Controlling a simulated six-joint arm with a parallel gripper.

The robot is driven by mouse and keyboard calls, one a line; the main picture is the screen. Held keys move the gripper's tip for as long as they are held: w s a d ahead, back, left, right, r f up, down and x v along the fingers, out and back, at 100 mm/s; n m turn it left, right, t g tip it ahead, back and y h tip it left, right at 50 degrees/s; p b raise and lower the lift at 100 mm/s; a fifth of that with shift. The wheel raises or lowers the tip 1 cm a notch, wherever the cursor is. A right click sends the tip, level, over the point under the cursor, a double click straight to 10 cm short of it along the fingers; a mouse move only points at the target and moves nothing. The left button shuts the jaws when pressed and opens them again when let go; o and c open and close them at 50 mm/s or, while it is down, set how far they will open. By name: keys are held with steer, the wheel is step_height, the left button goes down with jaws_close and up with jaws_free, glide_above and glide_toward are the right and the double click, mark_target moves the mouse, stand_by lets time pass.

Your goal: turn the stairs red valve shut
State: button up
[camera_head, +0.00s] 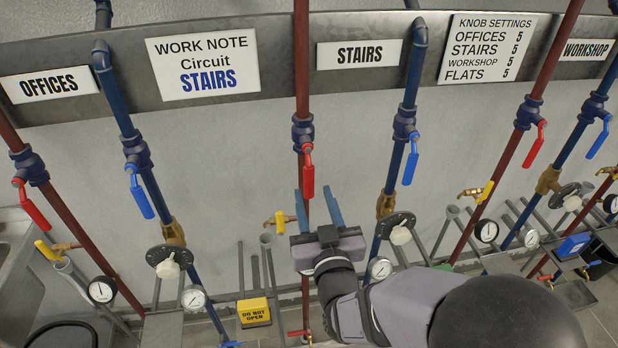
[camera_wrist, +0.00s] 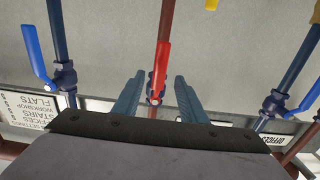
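The stairs red valve has a dark blue body (camera_head: 302,131) on the red pipe under the STAIRS sign (camera_head: 359,54). Its red lever (camera_head: 308,176) hangs down, roughly along the pipe. My gripper (camera_head: 313,189) is open at the lower end of this lever, with its blue fingers pointing up. In the wrist view, which looks upside down, the red lever (camera_wrist: 162,70) shows between the two spread fingers of my gripper (camera_wrist: 160,76), with a gap on each side.
Blue-lever valves stand on blue pipes at left (camera_head: 141,197) and right (camera_head: 411,163). A yellow-handled tap (camera_head: 280,221) is just left of my gripper. Gauges, such as one below (camera_head: 380,268), and a yellow DO NOT OPEN box (camera_head: 253,312) are lower down.

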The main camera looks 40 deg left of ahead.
mark_target(309, 182)
steer(key=shift+p+x, duration=1.3)
steer(key=shift+x, duration=1.95)
steer(key=shift+f, duration=0.1)
jaws_close()
